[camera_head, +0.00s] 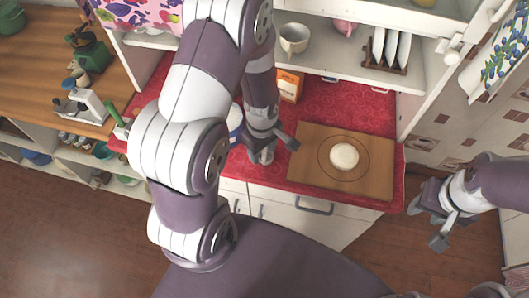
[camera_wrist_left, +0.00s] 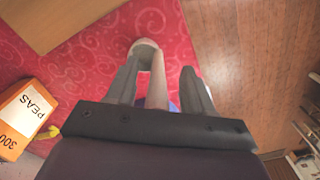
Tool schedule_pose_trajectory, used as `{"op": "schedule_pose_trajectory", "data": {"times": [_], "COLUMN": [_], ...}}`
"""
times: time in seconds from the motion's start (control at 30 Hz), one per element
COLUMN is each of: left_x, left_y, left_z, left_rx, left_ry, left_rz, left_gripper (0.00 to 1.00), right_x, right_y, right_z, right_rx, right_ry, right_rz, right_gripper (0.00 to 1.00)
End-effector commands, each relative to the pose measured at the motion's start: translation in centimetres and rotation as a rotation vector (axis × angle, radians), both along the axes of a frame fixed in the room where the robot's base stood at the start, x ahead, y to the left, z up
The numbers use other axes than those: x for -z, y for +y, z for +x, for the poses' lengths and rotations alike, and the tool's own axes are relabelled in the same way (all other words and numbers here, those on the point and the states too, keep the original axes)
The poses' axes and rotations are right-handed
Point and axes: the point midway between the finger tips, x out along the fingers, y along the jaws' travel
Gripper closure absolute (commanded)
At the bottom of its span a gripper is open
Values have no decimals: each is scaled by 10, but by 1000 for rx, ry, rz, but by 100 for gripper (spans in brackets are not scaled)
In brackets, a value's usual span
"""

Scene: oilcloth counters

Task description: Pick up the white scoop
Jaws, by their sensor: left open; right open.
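The white scoop (camera_wrist_left: 146,46) lies on the red cloth in the left wrist view, its pale handle (camera_wrist_left: 156,88) running back between the fingers of my left gripper (camera_wrist_left: 160,68). The fingers are apart, with the handle closer to the left one; I cannot tell whether they touch it. In the head view my left gripper (camera_head: 271,146) is low over the counter's front edge, and a small pale part of the scoop (camera_head: 266,156) shows below it. My right gripper (camera_head: 426,224) is open and empty, off the counter at the right.
A wooden board (camera_head: 375,175) with a round of pale dough (camera_head: 344,156) lies right of my left gripper. An orange peas box (camera_head: 290,85) stands behind it. A blue and white object (camera_head: 235,122) is partly hidden by my arm. Shelves with a cup (camera_head: 294,38) are at the back.

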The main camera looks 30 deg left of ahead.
Motion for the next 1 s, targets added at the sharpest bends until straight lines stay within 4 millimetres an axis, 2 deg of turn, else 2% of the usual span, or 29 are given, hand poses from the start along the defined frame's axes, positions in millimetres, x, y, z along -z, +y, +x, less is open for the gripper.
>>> {"op": "schedule_pose_trajectory", "data": {"times": [0.2,0.37,0.77,0.87,1.0], "left_x": [2,2,-3,-13,-38], "left_y": [0,0,0,0,0], "left_z": [1,1,1,1,2], "left_rx": [0,1,1,1,1], "left_ry": [-1,-1,-3,-4,-8], "left_rz": [1,1,0,0,0], "left_gripper": [48,100,100,100,100], "right_x": [0,0,2,5,11], "right_y": [0,0,0,0,0], "right_z": [0,0,0,0,0], "right_rx": [0,0,0,0,0], "right_ry": [1,1,0,0,0], "right_rz": [0,0,0,0,0], "right_gripper": [57,57,57,57,57]}}
